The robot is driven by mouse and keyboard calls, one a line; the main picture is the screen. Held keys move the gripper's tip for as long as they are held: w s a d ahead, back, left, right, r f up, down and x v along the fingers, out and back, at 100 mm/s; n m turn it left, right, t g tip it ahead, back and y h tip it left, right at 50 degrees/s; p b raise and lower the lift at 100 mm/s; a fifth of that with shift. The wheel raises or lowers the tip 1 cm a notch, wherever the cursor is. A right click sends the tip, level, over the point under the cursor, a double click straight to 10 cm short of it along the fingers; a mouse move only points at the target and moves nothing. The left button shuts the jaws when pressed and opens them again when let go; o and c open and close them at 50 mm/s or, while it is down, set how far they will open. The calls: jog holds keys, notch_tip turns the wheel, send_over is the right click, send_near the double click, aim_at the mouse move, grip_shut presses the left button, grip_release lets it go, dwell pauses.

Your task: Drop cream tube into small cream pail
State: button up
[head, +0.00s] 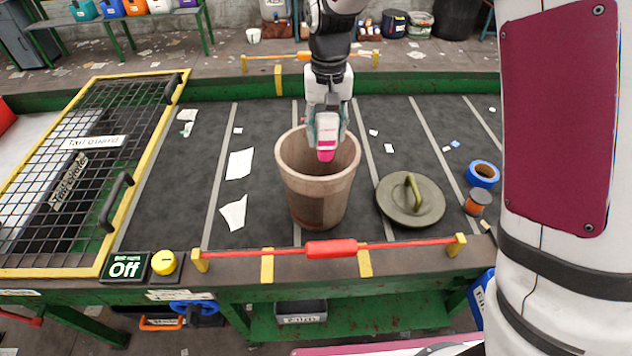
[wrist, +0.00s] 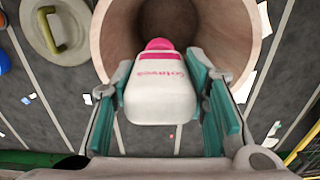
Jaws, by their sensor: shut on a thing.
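My gripper (head: 327,128) is shut on a white tube with a pink cap (wrist: 158,95), cap end pointing down. In the wrist view the teal finger pads of my gripper (wrist: 163,110) stand on both sides of the tube. The tube (head: 326,147) also shows in the head view, over the mouth of a cream-brown pail (head: 318,208). The pail stands open and upright on the dark belt. In the wrist view the pail's rim (wrist: 104,32) is around and beyond the cap. How far the cap reaches inside is hard to tell.
A round olive lid with a handle (head: 410,208) lies right of the pail. Blue tape (head: 482,174) and an orange-brown spool (head: 477,202) lie farther right. A yellow-framed mesh guard (head: 85,165) is at left. A red bar (head: 330,248) crosses the front edge. Paper scraps litter the belt.

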jog(key=shift+f, duration=1.2)
jog(key=o, duration=1.2)
notch_tip(320, 180, up, 12)
